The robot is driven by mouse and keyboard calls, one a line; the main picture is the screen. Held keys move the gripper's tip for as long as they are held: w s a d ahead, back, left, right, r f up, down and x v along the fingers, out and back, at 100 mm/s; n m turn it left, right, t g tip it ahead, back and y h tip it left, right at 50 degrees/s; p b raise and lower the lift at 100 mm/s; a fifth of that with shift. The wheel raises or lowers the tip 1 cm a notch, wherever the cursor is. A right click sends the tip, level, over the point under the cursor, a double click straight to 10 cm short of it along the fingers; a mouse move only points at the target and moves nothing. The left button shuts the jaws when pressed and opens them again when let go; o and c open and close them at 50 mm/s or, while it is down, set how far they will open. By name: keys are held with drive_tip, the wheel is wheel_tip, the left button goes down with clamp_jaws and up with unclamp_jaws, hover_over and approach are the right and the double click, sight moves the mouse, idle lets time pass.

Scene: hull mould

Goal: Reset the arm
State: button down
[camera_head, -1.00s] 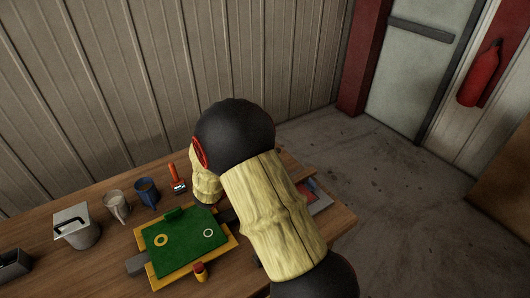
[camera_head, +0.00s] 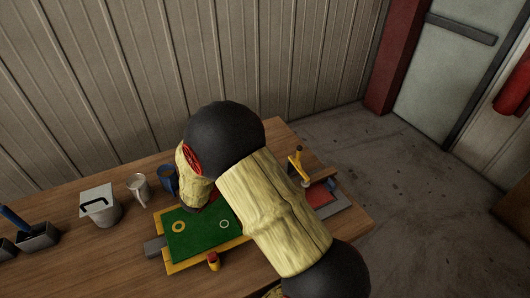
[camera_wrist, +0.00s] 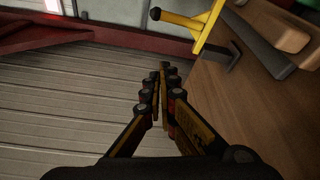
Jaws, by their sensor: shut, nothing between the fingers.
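My gripper (camera_wrist: 161,85) shows in the wrist view with its two fingers together and nothing between them. It points past the table edge, with the ribbed wall panels on the left and the wooden table top (camera_wrist: 225,105) on the right. In the head view my arm crosses the table and hides the gripper. Part of the green board on its yellow base (camera_head: 190,240) lies behind my arm there.
A yellow tool (camera_head: 297,165) stands by a grey tray with a red patch (camera_head: 322,200) at the right. It also shows near the fingers in the wrist view (camera_wrist: 198,22).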

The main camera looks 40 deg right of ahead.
idle(0.4)
drive_tip(key=s+a+r+m+g+y, duration=0.1)
drive_tip(key=s+a+r+m+y, duration=0.1)
drive_tip(key=s+a+r+y, duration=0.3)
drive_tip(key=s+a+r+m+g+y, duration=0.1)
drive_tip(key=s+a+y, duration=0.2)
drive_tip(key=s, duration=0.4)
drive_tip(key=s+a+r+t+y, duration=0.2)
drive_tip(key=a+r+t+y, duration=0.1)
drive_tip(key=a, duration=0.7)
drive_tip(key=s+a+r+t+y, duration=0.3)
drive_tip(key=a+y, duration=0.3)
drive_tip(key=a, duration=0.4)
drive_tip(key=shift+a+r+t+p, duration=0.15)
drive_tip(key=shift+r+t+p, duration=0.2)
drive_tip(key=shift+r+t, duration=0.35)
